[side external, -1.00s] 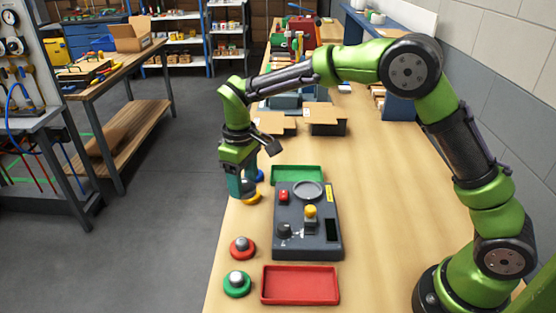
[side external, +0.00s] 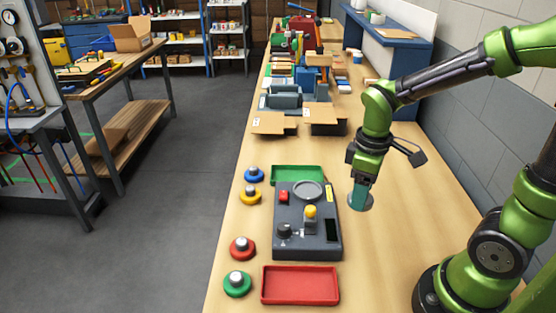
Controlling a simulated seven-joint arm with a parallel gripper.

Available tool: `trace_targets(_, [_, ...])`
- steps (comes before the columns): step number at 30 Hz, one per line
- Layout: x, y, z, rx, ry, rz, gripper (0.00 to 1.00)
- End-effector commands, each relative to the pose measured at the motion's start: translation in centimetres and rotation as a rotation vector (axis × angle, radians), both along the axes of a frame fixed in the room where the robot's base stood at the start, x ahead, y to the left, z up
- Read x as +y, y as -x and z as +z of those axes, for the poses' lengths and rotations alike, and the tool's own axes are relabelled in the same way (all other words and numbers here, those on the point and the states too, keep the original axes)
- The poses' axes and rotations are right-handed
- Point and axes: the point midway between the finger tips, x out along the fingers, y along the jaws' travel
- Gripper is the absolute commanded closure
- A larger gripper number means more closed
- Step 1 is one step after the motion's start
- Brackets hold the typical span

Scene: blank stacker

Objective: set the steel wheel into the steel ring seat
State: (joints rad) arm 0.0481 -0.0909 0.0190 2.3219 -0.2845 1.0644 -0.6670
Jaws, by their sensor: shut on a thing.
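The steel ring seat (side external: 308,191) is a round grey ring on top of a dark grey console, near its far end. My gripper (side external: 359,196) is to the right of the console, pointing down with teal fingers. It is shut on a grey disc, the steel wheel (side external: 361,205), which shows at the fingertips and is partly hidden by them. The wheel is apart from the seat, to its right. I cannot tell its exact height above the bench.
The console (side external: 288,255) carries a red button, a yellow knob and a black dial. Along the left edge stand blue (side external: 254,175), yellow (side external: 250,196), red (side external: 242,248) and green (side external: 237,284) wheels. A green tray (side external: 297,170) and a red tray (side external: 300,285) flank the console.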

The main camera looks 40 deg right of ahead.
Motion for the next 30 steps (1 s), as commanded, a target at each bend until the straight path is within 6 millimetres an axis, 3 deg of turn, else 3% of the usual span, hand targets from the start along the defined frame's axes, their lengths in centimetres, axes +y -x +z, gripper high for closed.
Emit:
trace_targets(2, [0.0,0.6,-0.6,0.000,0.000,0.018,0.82])
trace_targets(5, [0.0,-0.1,-0.9,0.000,0.000,0.039,0.82])
trace_targets(19, [-0.3,-11.8,-2.1,0.000,0.000,0.043,0.82])
trace_targets(23, [-0.4,-13.8,-2.2,0.000,0.000,0.043,0.82])
trace_targets(30, [-0.5,-15.5,-2.9,0.004,0.000,0.044,0.82])
